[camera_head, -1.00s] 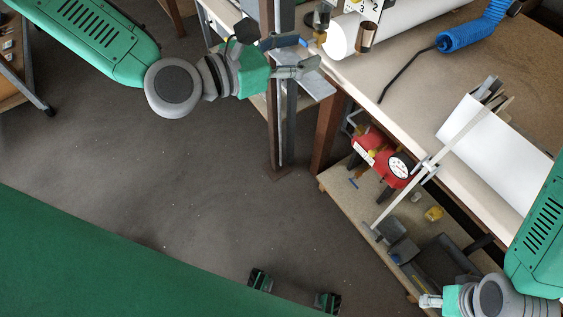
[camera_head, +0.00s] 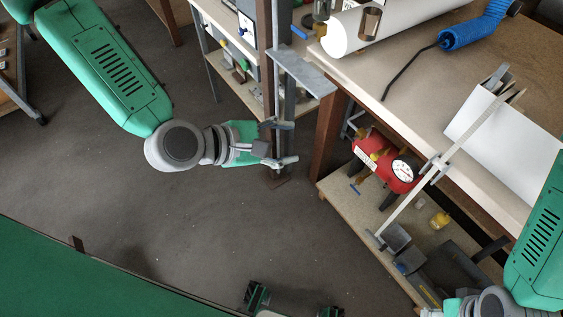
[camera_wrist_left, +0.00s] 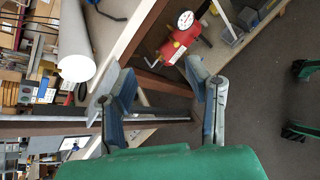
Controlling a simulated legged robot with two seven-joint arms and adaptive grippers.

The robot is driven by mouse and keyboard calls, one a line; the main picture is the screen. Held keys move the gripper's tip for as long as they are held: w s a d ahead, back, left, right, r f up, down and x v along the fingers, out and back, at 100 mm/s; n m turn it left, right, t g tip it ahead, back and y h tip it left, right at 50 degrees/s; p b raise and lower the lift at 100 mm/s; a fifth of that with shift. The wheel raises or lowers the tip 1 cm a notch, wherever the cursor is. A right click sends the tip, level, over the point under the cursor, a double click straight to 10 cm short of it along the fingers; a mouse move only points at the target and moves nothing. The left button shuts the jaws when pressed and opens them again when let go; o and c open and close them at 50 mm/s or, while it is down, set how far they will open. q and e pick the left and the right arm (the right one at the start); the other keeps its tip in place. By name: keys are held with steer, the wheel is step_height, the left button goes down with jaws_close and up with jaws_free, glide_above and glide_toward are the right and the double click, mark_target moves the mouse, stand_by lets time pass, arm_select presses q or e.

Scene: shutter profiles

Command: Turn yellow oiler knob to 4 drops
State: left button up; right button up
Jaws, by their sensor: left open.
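I cannot make out the yellow oiler knob for certain. An amber cup (camera_head: 370,20) hangs at the top edge beside a white cylinder (camera_head: 345,38); what is above it is cut off. A red device (camera_head: 385,165) with a round gauge and a small yellow part stands on the low shelf. My left gripper (camera_head: 285,143) is open and empty over the floor, left of the bench and apart from the red device. In the left wrist view its open fingers (camera_wrist_left: 160,75) point toward the bench. My right gripper (camera_head: 438,312) is barely in view at the bottom edge.
A metal post (camera_head: 277,90) with a grey plate (camera_head: 300,72) stands close above my left gripper. The floor (camera_head: 210,215) is clear.

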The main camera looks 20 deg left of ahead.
arm_select(q)
steer(key=shift+m+g+y, duration=0.3)
steer(key=shift+m+g, duration=0.1)
steer(key=shift+m, duration=0.5)
steer(key=f, duration=0.1)
steer(key=s+f, duration=0.1)
steer(key=f+b, duration=0.1)
steer(key=f, duration=0.1)
steer(key=shift+s+a, duration=0.15)
steer(key=shift+s, duration=0.2)
arm_select(e)
steer(key=shift+w+d+f, duration=0.1)
steer(key=shift+w+f, duration=0.05)
steer(key=shift+f, duration=0.65)
arm_select(q)
steer(key=shift+a, duration=0.1)
